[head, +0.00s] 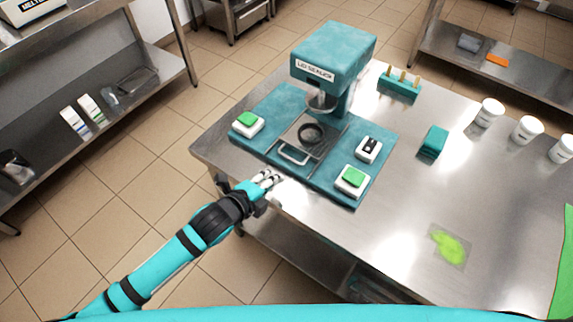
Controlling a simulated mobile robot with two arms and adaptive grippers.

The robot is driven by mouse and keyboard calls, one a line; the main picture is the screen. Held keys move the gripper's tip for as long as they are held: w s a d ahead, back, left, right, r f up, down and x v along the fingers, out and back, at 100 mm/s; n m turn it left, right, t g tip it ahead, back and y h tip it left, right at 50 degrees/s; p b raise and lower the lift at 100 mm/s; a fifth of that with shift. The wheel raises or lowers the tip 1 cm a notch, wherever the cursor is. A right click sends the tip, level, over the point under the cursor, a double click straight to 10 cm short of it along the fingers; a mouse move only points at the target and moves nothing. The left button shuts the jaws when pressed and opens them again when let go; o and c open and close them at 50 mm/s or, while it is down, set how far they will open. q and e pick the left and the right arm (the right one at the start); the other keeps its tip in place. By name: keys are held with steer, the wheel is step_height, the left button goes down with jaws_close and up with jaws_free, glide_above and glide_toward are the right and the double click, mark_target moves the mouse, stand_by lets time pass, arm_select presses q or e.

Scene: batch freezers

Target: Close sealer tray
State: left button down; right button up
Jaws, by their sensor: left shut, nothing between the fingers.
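The teal lid sealer (334,58) stands on the steel table. Its sealer tray (318,139) is a metal plate with a black ring (311,133) on it and a U-shaped handle (293,154) at the front. The ring sits in front of the round sealing head (322,102), not directly beneath it. My left gripper (271,178) is shut and empty at the table's near left edge, just in front of the sealer base and a little short of the handle. My right gripper is not in view.
Green buttons on white boxes flank the tray at left (247,123) and right (352,180). A black switch (369,148) is beside it. White tubs (489,112), a teal block (433,141) and a green-smeared patch (449,246) are to the right. The table's front middle is clear.

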mark_target(301, 153)
arm_select(q)
steer(key=x, duration=0.6)
steer(key=shift+w+d+r+p, duration=0.1)
steer(key=shift+w+r+p, duration=0.15)
steer(key=shift+r+p, duration=0.1)
steer(key=shift+w+d+f, duration=0.1)
steer(key=shift+w+d, duration=0.05)
steer(key=shift+w, duration=0.1)
steer(key=shift+w+d, duration=0.1)
steer(key=shift+w, duration=0.05)
steer(key=shift+w+d+f, duration=0.1)
steer(key=shift+w, duration=0.1)
steer(key=w+d+b, duration=0.1)
steer(key=w+d, duration=0.1)
steer(key=w, duration=0.1)
steer(key=shift+d, duration=0.1)
steer(key=shift+w+d+b, duration=0.15)
steer(key=shift+w+b, duration=0.1)
steer(key=shift+b, duration=0.05)
steer(key=shift+s, duration=0.1)
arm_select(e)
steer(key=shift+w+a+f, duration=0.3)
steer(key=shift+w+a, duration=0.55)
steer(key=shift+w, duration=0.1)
